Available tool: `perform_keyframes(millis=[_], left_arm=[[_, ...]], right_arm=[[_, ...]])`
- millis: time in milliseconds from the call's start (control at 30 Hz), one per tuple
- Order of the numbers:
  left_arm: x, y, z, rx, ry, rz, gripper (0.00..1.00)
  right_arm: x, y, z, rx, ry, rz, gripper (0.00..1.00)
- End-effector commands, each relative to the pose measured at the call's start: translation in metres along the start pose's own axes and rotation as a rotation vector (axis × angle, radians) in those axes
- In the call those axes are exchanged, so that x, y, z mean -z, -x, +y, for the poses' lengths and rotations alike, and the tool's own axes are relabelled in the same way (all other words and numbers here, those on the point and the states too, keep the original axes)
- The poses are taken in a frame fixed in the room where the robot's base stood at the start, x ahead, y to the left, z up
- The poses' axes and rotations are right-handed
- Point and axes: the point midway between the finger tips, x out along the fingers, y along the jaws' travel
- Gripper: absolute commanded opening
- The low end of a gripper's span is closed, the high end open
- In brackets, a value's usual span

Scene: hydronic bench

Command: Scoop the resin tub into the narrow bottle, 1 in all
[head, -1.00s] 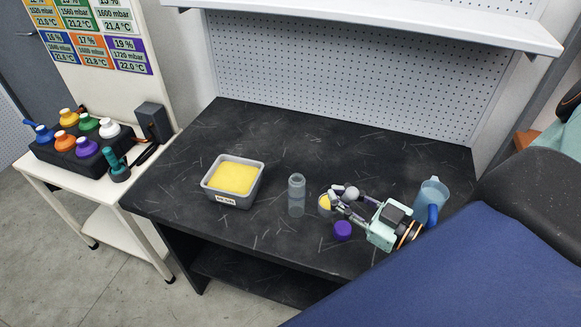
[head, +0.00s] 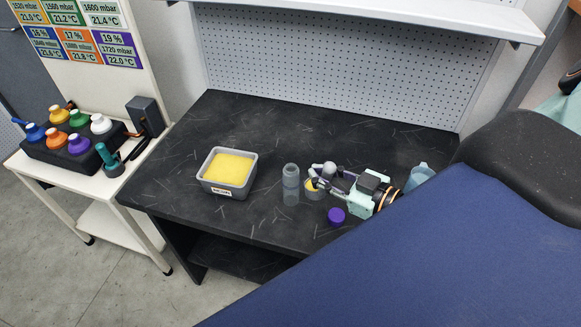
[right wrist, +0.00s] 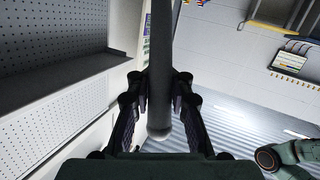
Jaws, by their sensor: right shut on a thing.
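The resin tub (head: 228,172) is a grey open box filled with yellow resin, with a label on its front, left of centre on the black bench. The narrow bottle (head: 291,184) is clear, upright and open at the top, to the right of the tub. My right gripper (head: 322,178) is just right of the bottle, shut on a scoop. The scoop's bowl (head: 314,190) holds something yellow and is close to the bottle's right side; I cannot tell whether they touch. In the right wrist view the scoop's dark handle (right wrist: 159,70) runs between the fingers. My left gripper is not in view.
A purple cap (head: 337,216) lies on the bench (head: 260,220) in front of the right gripper. A blue jug (head: 421,173) stands to its right, partly hidden. A white cart (head: 60,182) with coloured bottles is at left. A shelf (head: 380,17) overhangs the back. The bench's back left is clear.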

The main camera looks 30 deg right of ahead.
Motion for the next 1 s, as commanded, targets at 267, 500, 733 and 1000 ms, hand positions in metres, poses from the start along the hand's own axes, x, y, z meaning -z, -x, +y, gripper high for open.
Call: perform_keyframes(millis=[267, 500, 733, 1000], left_arm=[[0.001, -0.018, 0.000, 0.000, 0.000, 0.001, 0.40], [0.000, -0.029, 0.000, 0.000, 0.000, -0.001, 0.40], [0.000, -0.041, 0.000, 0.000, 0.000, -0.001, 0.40], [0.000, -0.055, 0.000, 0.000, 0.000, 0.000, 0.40]], right_arm=[[0.001, -0.018, 0.001, 0.001, 0.010, 0.009, 0.00], [0.003, -0.029, 0.001, 0.002, 0.005, 0.008, 0.00], [0.004, -0.039, 0.001, 0.001, 0.004, 0.005, 0.00], [0.006, -0.051, 0.001, 0.002, 0.002, 0.005, 0.00]])
